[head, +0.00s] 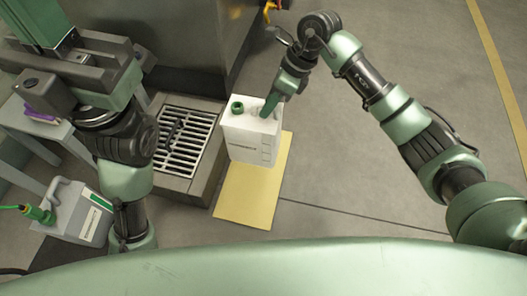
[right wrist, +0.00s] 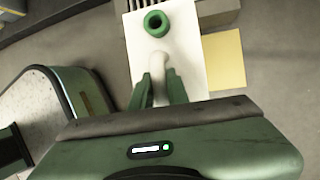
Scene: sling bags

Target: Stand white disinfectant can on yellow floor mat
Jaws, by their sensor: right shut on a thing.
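The white disinfectant can (head: 250,140) is a boxy canister with a green cap, upright in the head view. My right gripper (head: 269,106) is shut on its top handle. In the right wrist view the can (right wrist: 185,45) is seen from above, with its handle between the green fingers of the gripper (right wrist: 158,88). The yellow floor mat (head: 245,205) lies flat on the floor, partly hidden by the can. It also shows in the right wrist view (right wrist: 225,62), beside the can. The can's base appears raised above the mat. My left gripper's fingers are not visible.
A floor drain grate (head: 182,140) in a raised surround lies just left of the mat. A grey canister with a green nozzle (head: 75,212) stands at lower left, near a grey bench (head: 50,133). Floor right of the mat is clear.

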